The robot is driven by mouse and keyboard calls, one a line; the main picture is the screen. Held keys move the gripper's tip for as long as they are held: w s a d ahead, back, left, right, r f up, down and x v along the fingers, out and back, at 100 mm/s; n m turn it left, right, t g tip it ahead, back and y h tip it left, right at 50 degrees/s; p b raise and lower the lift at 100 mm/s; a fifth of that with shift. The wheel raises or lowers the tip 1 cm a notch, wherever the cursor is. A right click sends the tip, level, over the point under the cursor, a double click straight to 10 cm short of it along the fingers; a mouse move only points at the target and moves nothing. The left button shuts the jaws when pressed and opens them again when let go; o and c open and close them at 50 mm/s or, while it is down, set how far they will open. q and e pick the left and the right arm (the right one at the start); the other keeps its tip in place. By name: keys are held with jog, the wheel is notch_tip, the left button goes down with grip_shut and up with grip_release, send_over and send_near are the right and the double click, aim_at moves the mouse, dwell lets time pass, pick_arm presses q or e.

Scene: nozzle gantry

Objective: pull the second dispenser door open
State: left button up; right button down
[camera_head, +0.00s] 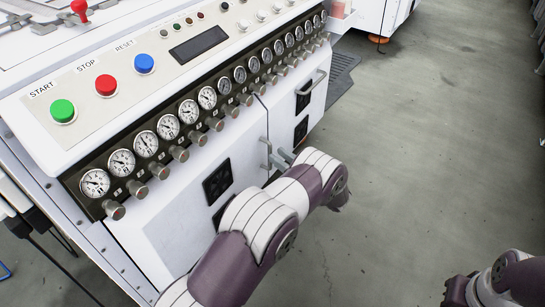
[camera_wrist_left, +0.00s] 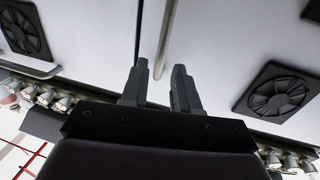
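A white cabinet door (camera_head: 165,235) with a dark fan vent fills the lower left front of the machine. Its upright bar handle (camera_head: 264,152) is near the seam with the other door. In the left wrist view the grey bar handle (camera_wrist_left: 171,30) runs down to between my fingers, beside the dark seam. My left gripper (camera_head: 281,158) is at the handle, partly hidden by my arm. In the left wrist view my left gripper (camera_wrist_left: 160,83) has its fingers apart, one on each side of the bar, with gaps visible. The door looks closed.
A second white door (camera_head: 283,120) with its own handle (camera_head: 311,90) and dark vents is farther along. Gauges (camera_head: 169,127) and knobs (camera_head: 160,172) line the front above the doors. Open grey floor (camera_head: 420,140) is to the right; a dark mat (camera_head: 341,76) lies by the machine.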

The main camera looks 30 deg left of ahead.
pick_arm(q)
jog(key=b+x, duration=0.1)
jog(key=x, duration=0.3)
jog(key=shift+a, duration=0.25)
grip_shut()
jog(key=shift+d, duration=0.1)
